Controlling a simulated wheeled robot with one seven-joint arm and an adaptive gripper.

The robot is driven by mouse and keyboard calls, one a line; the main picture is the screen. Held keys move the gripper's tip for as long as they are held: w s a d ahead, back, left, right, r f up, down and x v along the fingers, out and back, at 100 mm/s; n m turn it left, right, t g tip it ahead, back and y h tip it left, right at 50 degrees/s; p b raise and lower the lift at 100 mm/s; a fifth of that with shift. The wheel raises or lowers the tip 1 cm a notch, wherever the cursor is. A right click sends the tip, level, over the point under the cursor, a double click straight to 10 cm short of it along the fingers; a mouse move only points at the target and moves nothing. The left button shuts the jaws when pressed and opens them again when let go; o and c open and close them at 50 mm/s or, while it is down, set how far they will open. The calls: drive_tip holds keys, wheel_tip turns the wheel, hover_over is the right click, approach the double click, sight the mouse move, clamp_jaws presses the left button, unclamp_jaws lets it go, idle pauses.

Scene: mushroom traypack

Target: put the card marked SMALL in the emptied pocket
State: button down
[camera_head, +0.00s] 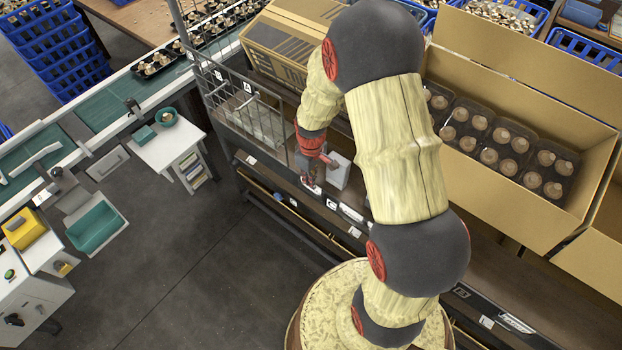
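My gripper (311,182) is small and partly shaded in the head view. It points down at the front rail (385,235) of the rack, left of a white block (339,172). A small pale piece (313,190) shows at its fingertips. I cannot tell whether it is held, or whether the fingers are open or shut. White cards sit along the rail: a lettered one (331,204), a longer one (351,213) and a lower one (354,232). A card (516,323) with unreadable print is farther right. I cannot make out which is marked SMALL, nor an empty pocket.
An open cardboard box (480,205) with trays of mushrooms stands right of my arm. A closed carton (285,50) and a wire cage (250,112) are on the left. A small white stand (172,148) is left of the rack. The grey floor between is clear.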

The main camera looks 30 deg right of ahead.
drive_tip(key=shift+f, duration=0.2)
idle(0.6)
drive_tip(key=c, duration=2.5)
unclamp_jaws()
drive_tip(key=o, duration=0.5)
drive_tip(key=shift+o, duration=0.2)
wheel_tip(320, 180, up, 12)
